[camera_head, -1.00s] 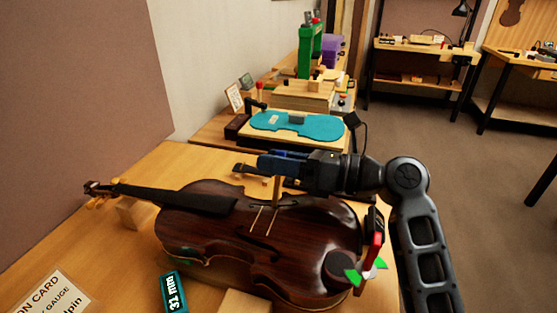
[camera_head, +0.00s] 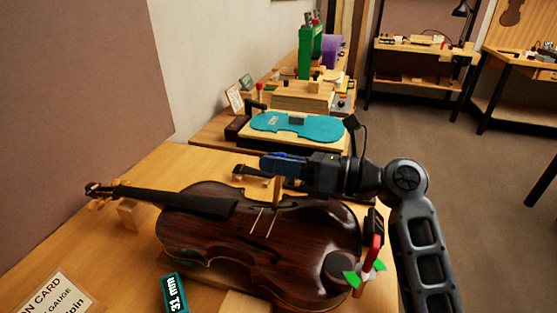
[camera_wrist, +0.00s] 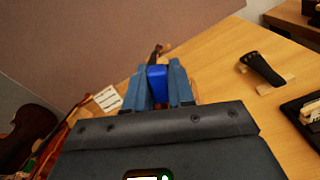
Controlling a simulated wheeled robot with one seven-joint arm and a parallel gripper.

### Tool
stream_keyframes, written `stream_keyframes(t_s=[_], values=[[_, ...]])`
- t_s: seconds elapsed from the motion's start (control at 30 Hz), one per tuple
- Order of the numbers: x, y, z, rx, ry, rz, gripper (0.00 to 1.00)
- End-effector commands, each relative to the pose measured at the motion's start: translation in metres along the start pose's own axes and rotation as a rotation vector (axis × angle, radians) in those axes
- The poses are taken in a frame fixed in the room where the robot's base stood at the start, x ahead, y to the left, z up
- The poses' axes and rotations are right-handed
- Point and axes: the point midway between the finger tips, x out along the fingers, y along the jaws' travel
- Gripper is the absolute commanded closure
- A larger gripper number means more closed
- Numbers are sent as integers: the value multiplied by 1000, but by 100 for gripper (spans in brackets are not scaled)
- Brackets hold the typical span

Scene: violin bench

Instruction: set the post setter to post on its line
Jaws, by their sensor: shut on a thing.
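My gripper (camera_head: 268,162) is above the far edge of the dark brown violin (camera_head: 260,240). In the wrist view my gripper (camera_wrist: 157,80) is shut on a blue handle (camera_wrist: 157,84), which I take to be the post setter. Its lower part is hidden in that view. In the head view an upright pale wooden piece (camera_head: 277,190) stands below my fingers at the violin's top; I cannot tell whether it belongs to the setter. A teal readout (camera_head: 173,293) shows 31 mm. The sound post and its line are not visible.
A card (camera_head: 52,295) lies at the front left. A dark tailpiece (camera_wrist: 262,69) lies beyond the violin. A teal violin-shaped plate (camera_head: 297,126) is farther back.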

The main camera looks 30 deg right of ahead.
Motion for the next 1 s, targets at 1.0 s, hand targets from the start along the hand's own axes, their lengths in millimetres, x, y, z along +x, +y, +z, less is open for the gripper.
stream_keyframes(t_s=[1.0], values=[[0, -16, -2, 202, 0, -2, 100]])
